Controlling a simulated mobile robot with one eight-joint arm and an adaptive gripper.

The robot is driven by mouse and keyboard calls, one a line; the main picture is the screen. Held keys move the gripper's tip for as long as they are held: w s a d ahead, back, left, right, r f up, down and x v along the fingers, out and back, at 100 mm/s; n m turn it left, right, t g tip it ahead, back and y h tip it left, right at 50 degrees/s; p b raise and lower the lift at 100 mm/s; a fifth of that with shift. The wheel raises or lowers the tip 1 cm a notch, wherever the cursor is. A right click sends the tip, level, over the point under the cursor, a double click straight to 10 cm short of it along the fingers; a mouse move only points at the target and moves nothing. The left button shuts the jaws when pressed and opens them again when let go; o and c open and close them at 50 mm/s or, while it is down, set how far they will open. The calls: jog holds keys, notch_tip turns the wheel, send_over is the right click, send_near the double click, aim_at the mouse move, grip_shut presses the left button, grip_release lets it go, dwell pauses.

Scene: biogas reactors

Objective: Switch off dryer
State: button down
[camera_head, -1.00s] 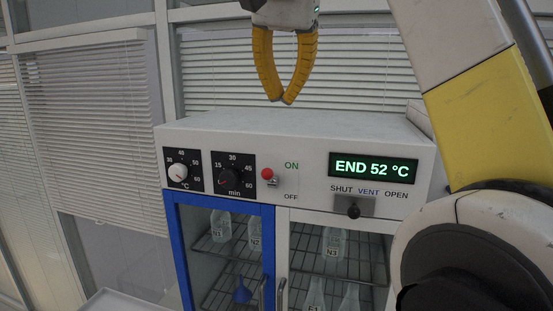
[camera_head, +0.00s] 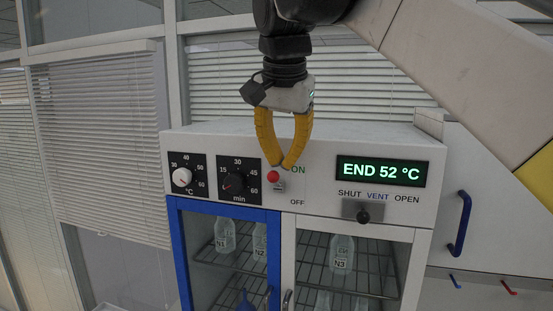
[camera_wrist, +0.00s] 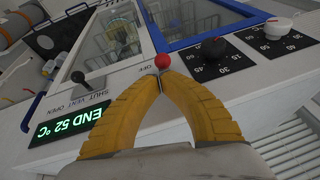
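The dryer (camera_head: 310,146) is a white cabinet with a control panel on its front. Its toggle switch has a red ball tip (camera_head: 273,176) between the ON and OFF labels, and the lever points up toward ON. The display (camera_head: 381,171) reads "END 52 °C". My gripper (camera_head: 287,166) has yellow fingers that meet at the tips with nothing between them. It hangs in front of the panel, close to the red ball. In the wrist view the red ball (camera_wrist: 162,61) shows just beyond the fingertips; I cannot tell whether they touch.
The temperature dial (camera_head: 182,177) and timer dial (camera_head: 235,183) sit left of the switch. The vent lever (camera_head: 362,216) sits below the display. A blue-framed door (camera_head: 179,250) and a white-framed door are below, with bottles on racks inside. A blue handle (camera_head: 460,223) is at right.

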jog(key=shift+s+a+f+t+h+b, duration=0.15)
jog(key=shift+s+f+t+h+b, duration=0.2)
jog(key=shift+t+b, duration=0.4)
jog(key=shift+s+a+f+t+h+b, duration=0.15)
jog(key=shift+s+t+b, duration=0.3)
jog(key=shift+t+b, duration=0.3)
